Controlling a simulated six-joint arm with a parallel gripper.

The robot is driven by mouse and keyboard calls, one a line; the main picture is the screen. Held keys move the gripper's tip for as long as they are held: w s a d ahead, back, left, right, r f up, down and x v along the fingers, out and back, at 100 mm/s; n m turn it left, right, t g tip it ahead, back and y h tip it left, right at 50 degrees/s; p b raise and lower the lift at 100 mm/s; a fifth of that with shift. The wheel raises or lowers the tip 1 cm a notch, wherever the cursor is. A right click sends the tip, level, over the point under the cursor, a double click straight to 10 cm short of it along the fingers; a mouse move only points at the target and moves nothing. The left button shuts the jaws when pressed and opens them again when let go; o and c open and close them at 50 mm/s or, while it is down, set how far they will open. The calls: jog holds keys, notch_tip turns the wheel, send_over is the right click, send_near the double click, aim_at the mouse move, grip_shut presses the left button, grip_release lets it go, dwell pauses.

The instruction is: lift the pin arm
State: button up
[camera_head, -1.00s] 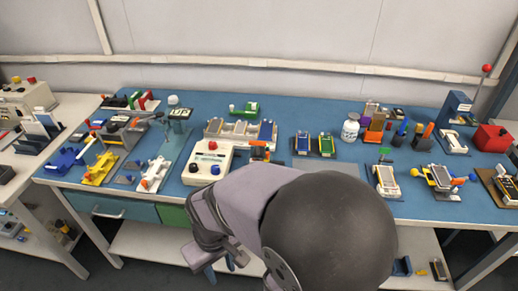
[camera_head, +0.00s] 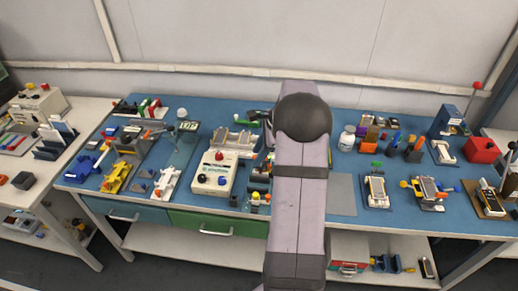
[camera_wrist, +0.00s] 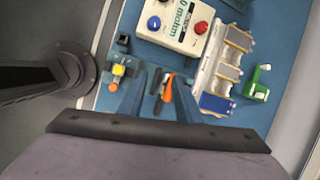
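No part is clearly marked as the pin arm. A small dark fixture with an orange lever (camera_wrist: 167,88) is in the wrist view, beside the white control box (camera_wrist: 178,18); the lever may be the pin arm, but I cannot be sure. A dark block with a yellow top and orange knob (camera_wrist: 119,70) stands left of it. My gripper (camera_wrist: 155,95) shows two blue-grey fingers spread apart, with the orange-lever fixture seen between them. Nothing is visibly held, and I cannot tell whether the fingers touch it. In the head view my arm hides much of this area.
A cream tray with cells (camera_wrist: 225,75) and a green clamp (camera_wrist: 258,82) lie right of the fixture in the wrist view. In the head view, the control box (camera_head: 215,174) stands left of my arm, and a white jar (camera_head: 347,138) stands right. A bare grey mat (camera_head: 341,195) lies beside my arm.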

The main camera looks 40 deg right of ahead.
jog(key=shift+w+d+f+m+t+p, duration=0.1)
jog(key=shift+w+d+f+m+p, duration=0.35)
jog(key=shift+f, duration=0.55)
jog(key=shift+w+d+f+m+t+p, duration=0.1)
jog(key=shift+w+d+f+m+p, duration=0.15)
jog(key=shift+w+f+p, duration=0.55)
jog(key=shift+w+d+f+m+t+p, duration=0.15)
jog(key=shift+w+d+f+m, duration=0.2)
jog(key=shift+f, duration=0.85)
jog(key=shift+s, duration=0.1)
grip_shut()
